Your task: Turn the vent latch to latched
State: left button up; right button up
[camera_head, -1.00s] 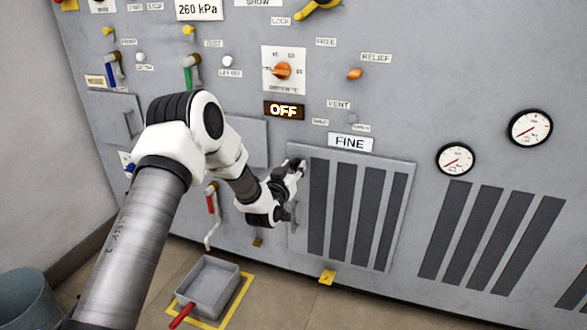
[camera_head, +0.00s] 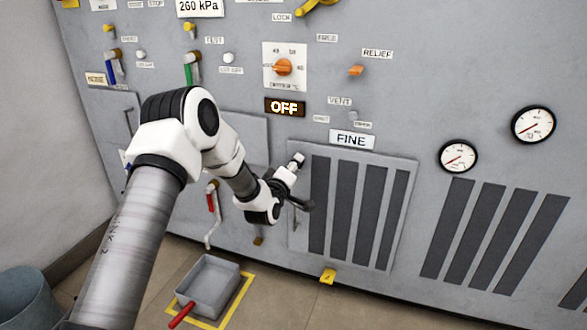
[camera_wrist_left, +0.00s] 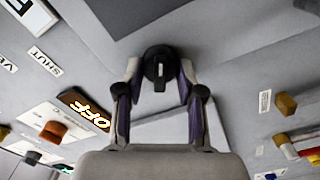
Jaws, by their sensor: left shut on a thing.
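The vent latch (camera_wrist_left: 160,60) shows in the left wrist view as a dark round knob with a short bar on its face. It sits between the two fingers of my left gripper (camera_wrist_left: 158,84), which is shut on it. In the head view my left gripper (camera_head: 298,184) is at the left edge of the slatted vent panel (camera_head: 405,215), and it mostly hides the latch. I cannot tell from here which way the latch points. My right gripper is in neither view.
An orange dial (camera_head: 283,67) and a lit OFF sign (camera_head: 285,107) are above the gripper. Two gauges (camera_head: 458,156) are to the right. A grey tray (camera_head: 211,283) with a red handle stands on the floor below.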

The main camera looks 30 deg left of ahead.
pick_arm(q)
jog(key=n+b, duration=0.1)
jog(key=n, duration=0.4)
jog(key=shift+f+n+b, duration=0.15)
jog(key=shift+n+b, duration=0.25)
dwell(0.3)
jog(key=o, duration=1.1)
jog(key=shift+o, duration=0.2)
jog(key=v, duration=1.2)
